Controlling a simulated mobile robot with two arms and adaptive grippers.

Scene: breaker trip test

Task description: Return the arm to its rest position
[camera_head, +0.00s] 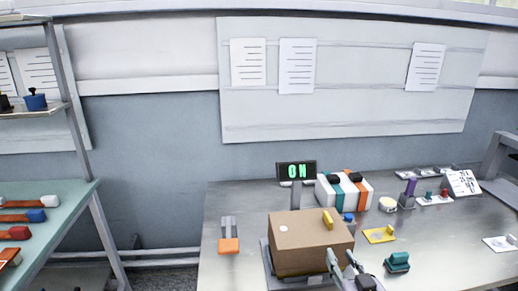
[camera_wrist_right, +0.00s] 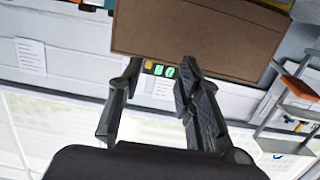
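My right gripper (camera_head: 341,260) is at the bottom of the head view, in front of the right part of the brown box (camera_head: 300,245). In the right wrist view its two fingers (camera_wrist_right: 161,68) are apart with nothing between them, and the brown box (camera_wrist_right: 195,38) fills the top. A yellow lever (camera_head: 328,220) stands on the box's top, toward the right. A dark display (camera_head: 296,171) behind the box reads ON in green; it also shows upside down beyond the fingers (camera_wrist_right: 163,71). My left gripper is not in view.
The grey table (camera_head: 235,205) holds an orange-and-grey piece (camera_head: 229,238), teal, white and orange blocks (camera_head: 344,190), a yellow plate (camera_head: 379,235) and a teal block (camera_head: 397,262). A shelf (camera_head: 70,200) with several handled tools stands at left. The table's left front is mostly clear.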

